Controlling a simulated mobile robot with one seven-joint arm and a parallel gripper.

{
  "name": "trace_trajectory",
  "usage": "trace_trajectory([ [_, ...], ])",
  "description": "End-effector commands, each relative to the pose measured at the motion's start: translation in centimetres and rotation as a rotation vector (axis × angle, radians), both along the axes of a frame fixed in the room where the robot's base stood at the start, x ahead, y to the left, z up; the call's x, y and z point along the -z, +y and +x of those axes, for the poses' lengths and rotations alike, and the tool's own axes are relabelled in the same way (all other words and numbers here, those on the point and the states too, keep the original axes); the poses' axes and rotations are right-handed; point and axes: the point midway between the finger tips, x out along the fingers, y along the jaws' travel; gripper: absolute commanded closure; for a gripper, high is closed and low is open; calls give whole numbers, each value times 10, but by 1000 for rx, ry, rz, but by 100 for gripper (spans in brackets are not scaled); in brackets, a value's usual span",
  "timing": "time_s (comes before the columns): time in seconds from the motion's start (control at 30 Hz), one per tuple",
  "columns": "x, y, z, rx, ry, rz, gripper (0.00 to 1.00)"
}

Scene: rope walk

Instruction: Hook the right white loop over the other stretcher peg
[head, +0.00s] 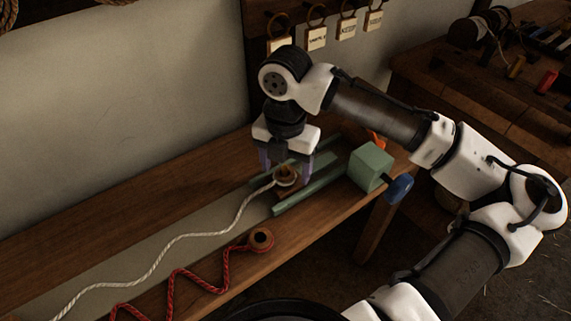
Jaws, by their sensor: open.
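A white rope (166,245) runs along the bench from the lower left. Its right end meets a pale loop (286,183) at a brown wooden peg (287,171) between two green rails (318,189). The loop looks to be around the peg, though it is small and partly hard to make out. My gripper (285,168) points down with its two purple-grey fingers apart, one on either side of the peg's top. I cannot tell if the fingers touch the loop. The white rope's left end is out of view.
A red rope (187,274) zigzags in front, ending at a wooden peg or ring (261,239). A green block (370,168) with a blue knob (399,188) stands right of the rails. Tags (317,38) hang on the wall. A second bench (480,95) holds spools.

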Motion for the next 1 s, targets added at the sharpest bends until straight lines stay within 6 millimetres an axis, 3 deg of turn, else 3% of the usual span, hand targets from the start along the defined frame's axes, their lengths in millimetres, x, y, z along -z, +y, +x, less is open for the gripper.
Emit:
trace_trajectory([
  [0.17,-17,1,1,0,-1,1,32],
  [0.5,-93,1,1,-1,-3,2,32],
  [0.67,-122,0,0,1,-2,-2,32],
  [1.0,-138,0,0,0,0,0,32],
])
